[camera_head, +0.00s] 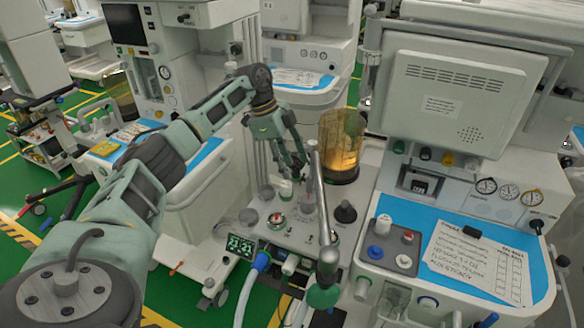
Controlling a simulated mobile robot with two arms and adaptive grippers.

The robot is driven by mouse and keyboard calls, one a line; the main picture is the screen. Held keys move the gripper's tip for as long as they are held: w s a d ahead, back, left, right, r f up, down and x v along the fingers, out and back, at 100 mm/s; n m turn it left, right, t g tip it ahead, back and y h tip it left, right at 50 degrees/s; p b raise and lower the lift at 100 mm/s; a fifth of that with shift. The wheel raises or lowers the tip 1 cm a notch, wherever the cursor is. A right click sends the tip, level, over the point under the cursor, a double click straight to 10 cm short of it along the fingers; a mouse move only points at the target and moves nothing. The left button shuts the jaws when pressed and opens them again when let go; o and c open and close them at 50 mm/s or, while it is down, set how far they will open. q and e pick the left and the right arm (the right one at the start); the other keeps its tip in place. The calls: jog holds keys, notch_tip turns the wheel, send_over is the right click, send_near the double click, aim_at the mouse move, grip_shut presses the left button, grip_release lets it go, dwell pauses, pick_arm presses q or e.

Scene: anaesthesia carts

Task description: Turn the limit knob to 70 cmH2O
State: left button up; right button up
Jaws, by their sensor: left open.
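My left gripper (284,184) points down over the absorber unit's top panel (300,236), with its two fingers apart. A small pale green and white knob (285,189) shows between the fingertips and may be the limit knob. I cannot tell whether the fingers touch it, and its scale is too small to read. A round dial with a red mark (277,220) sits in front of it on the panel. A black knob (346,212) stands to the right. My right gripper is not in view.
A metal post (316,185) rises close to the right of the gripper. A clear canister with amber contents (341,150) stands behind it. A display reading 21 21 (240,245) and a blue-ended hose (261,261) are at the front. A cart with a blue mat (480,240) stands right.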

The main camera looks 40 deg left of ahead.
pick_arm(q)
jog(key=n+t+b, duration=0.2)
jog(key=n+b, duration=0.2)
jog(key=b, duration=0.1)
send_near(306, 200)
jog(key=f, duration=0.2)
jog(key=shift+n+y, duration=0.3)
jog(key=shift+y, duration=0.1)
jog(key=x, duration=0.2)
jog(key=p+x, duration=0.1)
jog(key=x, duration=0.1)
jog(key=d+x, duration=0.1)
jog(key=x, duration=0.1)
jog(key=shift+w+d+p, duration=0.2)
jog(key=shift+w+p, duration=0.2)
jog(key=shift+w, duration=0.1)
jog(key=shift+w+d+f, duration=0.1)
jog(key=shift+w+f, duration=0.05)
jog(key=shift+f, duration=0.35)
jog(key=shift+c, duration=0.2)
